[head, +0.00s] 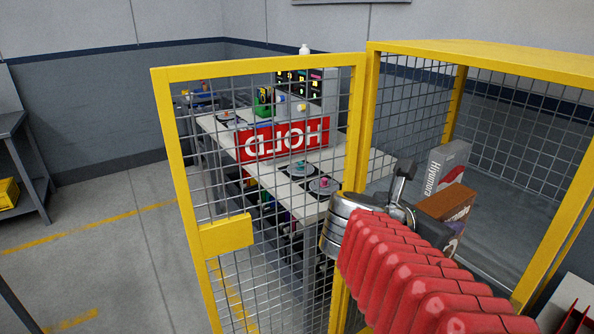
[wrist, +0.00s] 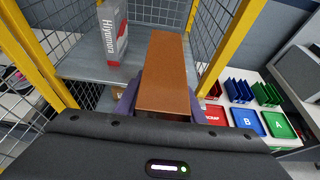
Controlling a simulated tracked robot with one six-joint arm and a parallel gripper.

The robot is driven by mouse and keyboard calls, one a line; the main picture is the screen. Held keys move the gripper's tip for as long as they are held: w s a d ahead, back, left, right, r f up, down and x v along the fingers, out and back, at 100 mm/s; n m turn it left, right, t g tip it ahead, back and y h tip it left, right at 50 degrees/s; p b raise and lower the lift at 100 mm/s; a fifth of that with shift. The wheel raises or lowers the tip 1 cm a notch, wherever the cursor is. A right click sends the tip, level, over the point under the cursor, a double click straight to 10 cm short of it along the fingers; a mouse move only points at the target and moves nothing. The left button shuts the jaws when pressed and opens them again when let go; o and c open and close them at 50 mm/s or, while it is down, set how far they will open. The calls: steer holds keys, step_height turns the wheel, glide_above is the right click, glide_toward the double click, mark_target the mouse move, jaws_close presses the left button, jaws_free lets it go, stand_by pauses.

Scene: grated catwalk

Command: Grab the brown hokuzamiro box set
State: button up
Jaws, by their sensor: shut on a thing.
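The brown box set (wrist: 165,72) fills the middle of the wrist view, with its plain brown face toward the camera. In the head view it shows as a brown-topped box (head: 446,203) with a printed dark side, partly hidden behind my arm. My gripper (wrist: 163,106) is shut on the near end of the box, with a purple finger against each side. In the head view my gripper (head: 425,213) is mostly hidden by my wrist and red sleeve. I cannot tell whether the box touches the shelf.
A grey Hiyumora box (wrist: 112,32) stands upright left of the brown box on the grey cage shelf (wrist: 82,66). Yellow-framed mesh (head: 475,100) encloses the shelf. An open mesh door (head: 228,236) stands at left. Blue (wrist: 247,122) and green (wrist: 280,123) bins sit outside at right.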

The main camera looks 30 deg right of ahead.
steer(key=shift+a, duration=0.95)
steer(key=shift+s, duration=0.1)
